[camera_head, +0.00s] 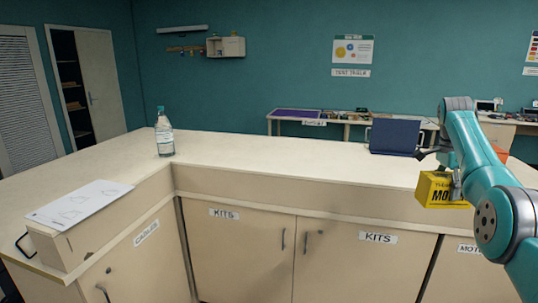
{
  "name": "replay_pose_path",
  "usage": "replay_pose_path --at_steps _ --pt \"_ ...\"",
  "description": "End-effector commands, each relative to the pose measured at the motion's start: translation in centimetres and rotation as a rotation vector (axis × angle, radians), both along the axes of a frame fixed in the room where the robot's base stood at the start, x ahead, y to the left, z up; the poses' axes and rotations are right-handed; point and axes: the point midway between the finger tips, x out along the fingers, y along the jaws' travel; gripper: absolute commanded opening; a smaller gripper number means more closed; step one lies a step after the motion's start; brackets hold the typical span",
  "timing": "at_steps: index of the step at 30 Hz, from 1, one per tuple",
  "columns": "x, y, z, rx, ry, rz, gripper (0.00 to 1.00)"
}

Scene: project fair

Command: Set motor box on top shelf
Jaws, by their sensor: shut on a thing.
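The motor box (436,190) is a small yellow box with dark lettering, partly reading "MO". My gripper (457,186) is shut on it at the right of the view, held in front of the counter's right part. My teal arm hides part of the box's right side and much of the gripper. A small white wall shelf (226,47) hangs on the back wall. I cannot tell whether it is the top shelf. Dark shelves (73,85) show inside a half-open cabinet at the far left.
An L-shaped cream counter (290,155) with labelled cupboards fills the middle. On it stand a clear bottle (164,137), paper sheets (80,203) and a dark blue case (394,136). A bench with a purple mat (296,114) stands behind. The counter's middle is clear.

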Motion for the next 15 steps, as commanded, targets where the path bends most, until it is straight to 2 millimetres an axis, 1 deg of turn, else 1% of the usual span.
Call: replay_pose_path --at_steps 1,5,8,11,15 --pt "0.3 0.4 -0.8 0.001 0.000 0.016 0.07" --pt "1.0 1.3 -2.9 0.003 0.001 0.065 0.07" --pt "1.6 2.3 -5.1 0.007 0.002 0.117 0.07" --pt "2.2 3.7 -8.0 0.009 0.004 0.182 0.07" --pt "2.8 6.0 -12.6 0.015 0.006 0.291 0.07"
